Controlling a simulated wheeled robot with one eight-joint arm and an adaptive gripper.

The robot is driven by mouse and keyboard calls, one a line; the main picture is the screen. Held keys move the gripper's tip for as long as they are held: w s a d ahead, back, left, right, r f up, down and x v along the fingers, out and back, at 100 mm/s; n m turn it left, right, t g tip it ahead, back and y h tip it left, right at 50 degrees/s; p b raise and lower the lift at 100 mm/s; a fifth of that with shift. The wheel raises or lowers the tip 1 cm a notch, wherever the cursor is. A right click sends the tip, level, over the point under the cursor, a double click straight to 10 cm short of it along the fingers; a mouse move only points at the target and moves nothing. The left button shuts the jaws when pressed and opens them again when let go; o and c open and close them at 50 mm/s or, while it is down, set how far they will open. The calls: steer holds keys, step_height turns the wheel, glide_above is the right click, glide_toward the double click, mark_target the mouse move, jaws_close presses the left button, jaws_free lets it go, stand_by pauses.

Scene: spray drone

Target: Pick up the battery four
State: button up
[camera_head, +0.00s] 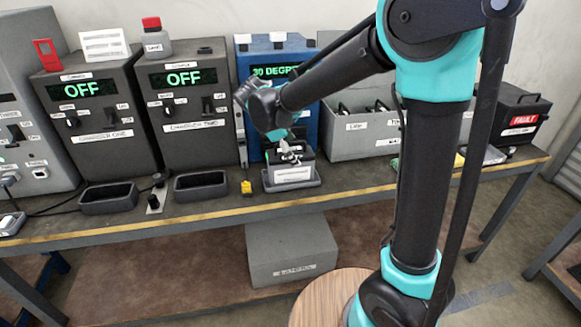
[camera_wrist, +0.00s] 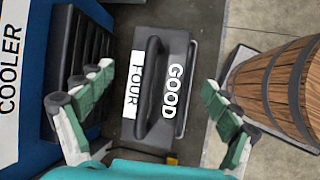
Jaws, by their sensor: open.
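Battery four (camera_wrist: 184,75) is a dark grey block with a black bar handle, a white "FOUR" label and the word "GOOD" on its top. In the wrist view it lies between the two fingers of my gripper (camera_wrist: 153,82). The fingers are spread wide on either side, apart from it and not closed on the handle. In the head view my gripper (camera_head: 289,150) is right above the battery (camera_head: 292,174), which sits on the bench in front of the blue cooler and is partly hidden by the gripper.
The blue cooler (camera_head: 277,49) stands close behind. Two chargers (camera_head: 95,150) reading OFF, with empty trays (camera_head: 201,187), are to the left. A grey bin (camera_head: 348,146) and a black FAULT box (camera_head: 519,122) are to the right. A wooden barrel (camera_wrist: 280,85) stands before the bench.

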steer(key=shift+x, duration=1.3)
steer(key=shift+c, duration=0.5)
steer(key=c, duration=1.9)
steer(key=shift+o, duration=0.2)
steer(key=shift+r, duration=0.1)
